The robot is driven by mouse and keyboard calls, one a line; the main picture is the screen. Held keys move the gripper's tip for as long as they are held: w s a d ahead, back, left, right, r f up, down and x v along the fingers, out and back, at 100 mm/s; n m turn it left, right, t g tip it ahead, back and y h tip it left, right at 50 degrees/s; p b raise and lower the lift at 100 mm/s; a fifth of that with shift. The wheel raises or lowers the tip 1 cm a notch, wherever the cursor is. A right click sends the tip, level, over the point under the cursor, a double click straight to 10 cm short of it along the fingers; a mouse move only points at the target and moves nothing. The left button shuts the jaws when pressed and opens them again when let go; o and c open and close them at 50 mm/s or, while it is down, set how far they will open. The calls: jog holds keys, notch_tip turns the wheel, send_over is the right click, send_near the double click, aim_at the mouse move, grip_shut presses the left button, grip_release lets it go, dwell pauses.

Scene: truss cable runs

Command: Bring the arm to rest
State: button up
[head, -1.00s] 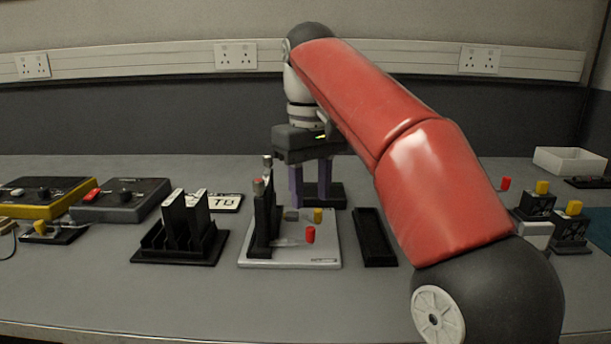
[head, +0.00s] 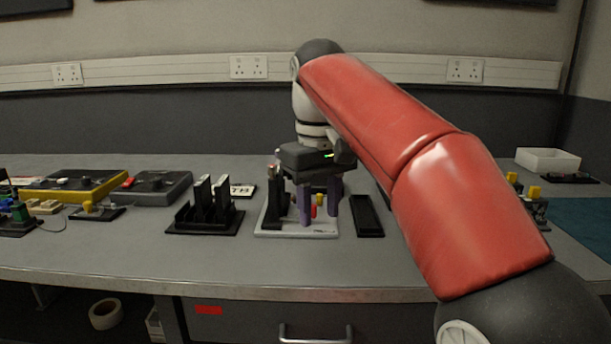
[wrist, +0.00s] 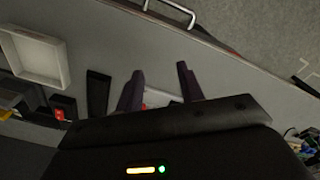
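My gripper (head: 319,204) hangs from the end of my red and black arm, pointing down above the bench. Its two purple fingers are spread apart, with nothing seen between them in the head view. In the wrist view the fingers (wrist: 160,92) also stand apart. In the head view the gripper is in front of the light grey board (head: 264,230) with a black upright and red and yellow pegs, and hides part of it. I cannot tell how far above the board the fingertips are.
A black slotted rack (head: 205,226) stands left of the board, and a narrow black tray (head: 367,217) lies right of it. Yellow and grey boxes are at the left. A white bin (head: 547,159) stands at the back right. The bench front (head: 150,275) is clear.

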jog(key=s+d+f+m+t, duration=0.2)
jog(key=s+d+f, duration=0.4)
jog(key=s+f, duration=0.3)
jog(key=s+d+f+m+t, duration=0.3)
jog(key=s+d+f, duration=0.4)
jog(key=f, duration=0.5)
jog(key=s+m, duration=0.1)
jog(key=s, duration=0.1)
jog(key=shift+s, duration=0.35)
jog(key=shift+d, duration=0.1)
